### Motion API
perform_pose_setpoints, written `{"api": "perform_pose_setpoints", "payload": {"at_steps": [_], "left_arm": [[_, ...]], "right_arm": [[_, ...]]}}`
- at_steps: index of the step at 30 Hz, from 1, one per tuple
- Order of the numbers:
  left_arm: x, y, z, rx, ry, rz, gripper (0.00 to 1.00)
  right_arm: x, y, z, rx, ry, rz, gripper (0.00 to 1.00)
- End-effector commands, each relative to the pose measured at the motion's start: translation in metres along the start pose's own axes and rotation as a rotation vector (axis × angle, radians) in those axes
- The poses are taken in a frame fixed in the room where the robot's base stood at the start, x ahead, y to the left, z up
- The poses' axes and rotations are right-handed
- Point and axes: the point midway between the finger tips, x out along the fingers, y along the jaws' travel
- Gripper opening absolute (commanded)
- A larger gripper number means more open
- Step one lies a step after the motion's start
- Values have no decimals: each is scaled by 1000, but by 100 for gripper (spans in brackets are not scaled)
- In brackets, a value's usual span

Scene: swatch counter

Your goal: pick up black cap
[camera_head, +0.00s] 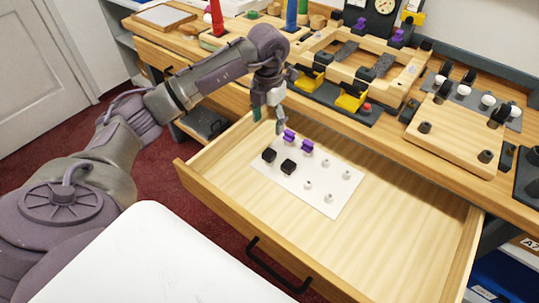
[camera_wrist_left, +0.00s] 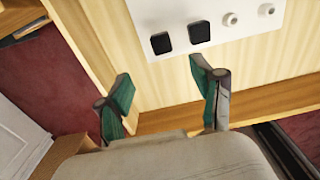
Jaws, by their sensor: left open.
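Two black caps sit on a white plate (camera_head: 336,196) inside the open drawer. One black cap (camera_head: 269,155) is at the plate's left corner, and the other black cap (camera_head: 288,167) is just right of it. In the left wrist view the two caps show as dark squares, one to the left (camera_wrist_left: 160,43) and one to the right (camera_wrist_left: 199,32). My left gripper (camera_head: 268,119) is open and empty, above the drawer's back left part and apart from the caps. Its green-padded fingers (camera_wrist_left: 160,76) show below the caps in the wrist view. My right gripper is not in view.
Two purple caps (camera_head: 298,141) and several small bare pegs share the plate. The drawer's right part (camera_head: 410,215) is empty. The counter behind holds a wooden frame (camera_head: 352,62), a board with black knobs (camera_head: 462,130) and coloured cones (camera_head: 291,14).

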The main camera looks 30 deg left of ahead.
Motion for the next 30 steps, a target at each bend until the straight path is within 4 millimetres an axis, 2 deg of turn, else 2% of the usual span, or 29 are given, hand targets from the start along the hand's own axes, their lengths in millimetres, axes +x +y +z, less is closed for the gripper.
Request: {"api": "perform_pose_setpoints", "payload": {"at_steps": [3, 12, 20, 27, 30], "left_arm": [[16, -1, -1, 1, 5, -2, 67], [72, -1, -1, 1, 3, -3, 67], [92, -2, -1, 0, 3, -2, 67], [127, -4, -1, 0, 4, -3, 67], [135, -4, -1, 2, 1, -2, 67]], "right_arm": [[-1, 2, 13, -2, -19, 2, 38], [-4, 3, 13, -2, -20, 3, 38], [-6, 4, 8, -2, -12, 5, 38], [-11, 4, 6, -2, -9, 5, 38], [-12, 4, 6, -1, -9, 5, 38]]}}
